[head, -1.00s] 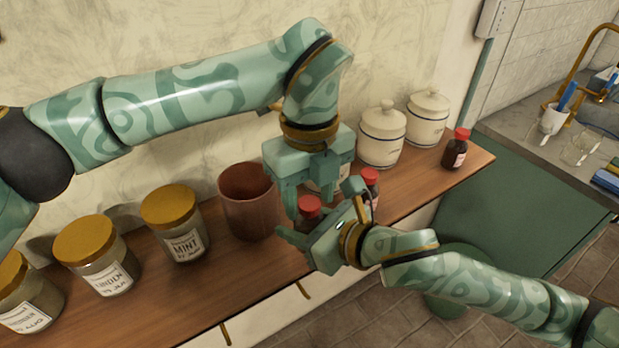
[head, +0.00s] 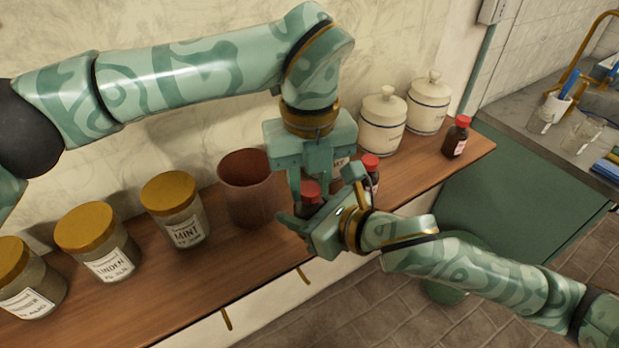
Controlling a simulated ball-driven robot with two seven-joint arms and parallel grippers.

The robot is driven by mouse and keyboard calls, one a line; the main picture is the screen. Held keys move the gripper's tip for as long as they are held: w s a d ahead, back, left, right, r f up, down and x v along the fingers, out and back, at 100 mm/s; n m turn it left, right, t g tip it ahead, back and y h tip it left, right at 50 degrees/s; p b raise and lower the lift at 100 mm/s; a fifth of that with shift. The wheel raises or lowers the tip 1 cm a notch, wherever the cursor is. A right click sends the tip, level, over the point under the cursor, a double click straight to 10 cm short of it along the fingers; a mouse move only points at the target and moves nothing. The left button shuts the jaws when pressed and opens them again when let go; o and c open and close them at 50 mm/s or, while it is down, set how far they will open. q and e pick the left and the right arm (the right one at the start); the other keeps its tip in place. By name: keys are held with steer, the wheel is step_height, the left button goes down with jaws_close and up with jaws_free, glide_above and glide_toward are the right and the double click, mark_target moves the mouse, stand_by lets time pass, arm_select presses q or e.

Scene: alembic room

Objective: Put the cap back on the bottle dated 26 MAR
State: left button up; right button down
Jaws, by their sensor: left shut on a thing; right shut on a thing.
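A small dark bottle (head: 307,209) with a red cap (head: 310,188) on top stands upright on the wooden shelf, largely hidden by my grippers. My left gripper (head: 309,184) points down from above and is shut on the red cap. My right gripper (head: 312,212) comes in from the right, lower down, and is shut on the bottle's body. A second red-capped bottle (head: 371,172) stands just right of my grippers, partly hidden. A third red-capped bottle (head: 457,138) stands near the shelf's right end. I cannot read a date on any bottle.
A reddish-brown pot (head: 247,190) stands close left of my grippers. Yellow-lidded jars (head: 174,212) line the shelf (head: 150,285) further left. Two white lidded canisters (head: 382,122) stand behind, and a partly hidden labelled container is behind my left gripper. Some shelf is clear toward the right.

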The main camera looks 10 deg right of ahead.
arm_select(q)
steer(key=o, duration=1.1)
steer(key=shift+r, duration=2.25)
steer(key=o, duration=0.5)
step_height(320, 180, up, 12)
